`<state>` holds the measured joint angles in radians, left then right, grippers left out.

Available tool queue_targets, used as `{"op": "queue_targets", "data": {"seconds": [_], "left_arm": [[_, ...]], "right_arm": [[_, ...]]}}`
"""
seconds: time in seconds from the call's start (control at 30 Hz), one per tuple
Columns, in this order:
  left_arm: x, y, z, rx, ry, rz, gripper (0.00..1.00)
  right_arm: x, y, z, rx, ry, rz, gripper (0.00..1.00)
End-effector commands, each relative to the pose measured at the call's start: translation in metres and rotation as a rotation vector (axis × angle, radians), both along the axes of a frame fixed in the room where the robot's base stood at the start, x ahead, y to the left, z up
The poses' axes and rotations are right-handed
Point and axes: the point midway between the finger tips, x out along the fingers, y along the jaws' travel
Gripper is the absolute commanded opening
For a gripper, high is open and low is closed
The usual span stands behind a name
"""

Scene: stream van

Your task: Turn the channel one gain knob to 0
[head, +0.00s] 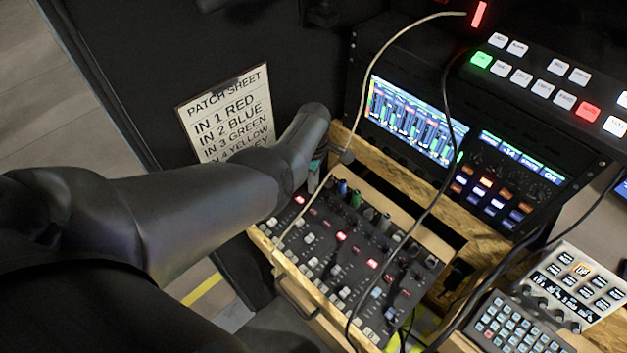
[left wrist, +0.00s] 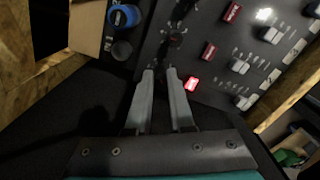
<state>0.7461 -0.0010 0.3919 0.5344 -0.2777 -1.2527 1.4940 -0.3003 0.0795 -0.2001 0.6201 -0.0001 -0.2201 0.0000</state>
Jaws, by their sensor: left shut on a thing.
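The mixer (head: 345,262) is a dark panel with knobs, lit red buttons and white caps, set in a wooden frame. My left gripper (head: 314,178) reaches its upper left corner, and my arm hides most of that spot. In the left wrist view, the pale fingers (left wrist: 161,73) are closed on a small dark knob at the end channel, in line with a lit red button (left wrist: 191,83). This looks like the channel one gain knob; it is mostly hidden between the fingertips, so its pointer cannot be read. A neighbouring dark knob (left wrist: 175,39) stands beyond. My right gripper is out of view.
A blue plug (left wrist: 123,16) and a dark plug (left wrist: 122,49) stand beside the fingers. A patch sheet (head: 226,112) is on the wall behind my arm. Cables (head: 436,180) cross above the mixer. A screen unit (head: 415,118) and a button panel (head: 550,75) stand behind.

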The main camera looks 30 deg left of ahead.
Motion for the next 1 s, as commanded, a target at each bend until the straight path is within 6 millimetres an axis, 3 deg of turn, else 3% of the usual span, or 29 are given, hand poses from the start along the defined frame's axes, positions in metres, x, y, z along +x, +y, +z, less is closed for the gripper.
{"op": "queue_targets", "data": {"seconds": [0.2,0.23,0.5,0.77,1.0], "left_arm": [[0.000,0.001,0.000,0.002,0.000,0.001,0.00],[0.000,0.001,0.000,0.002,0.000,0.001,0.23],[0.000,0.001,0.000,0.000,0.000,0.000,0.51],[0.000,0.000,0.001,0.000,0.000,0.000,0.51],[0.001,0.000,0.025,-0.001,-0.002,0.000,0.51]], "right_arm": [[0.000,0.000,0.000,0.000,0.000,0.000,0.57],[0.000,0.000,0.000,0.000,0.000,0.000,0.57],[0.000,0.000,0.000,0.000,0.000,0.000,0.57],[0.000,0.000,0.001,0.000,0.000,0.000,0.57],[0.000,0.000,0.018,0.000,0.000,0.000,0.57]]}}
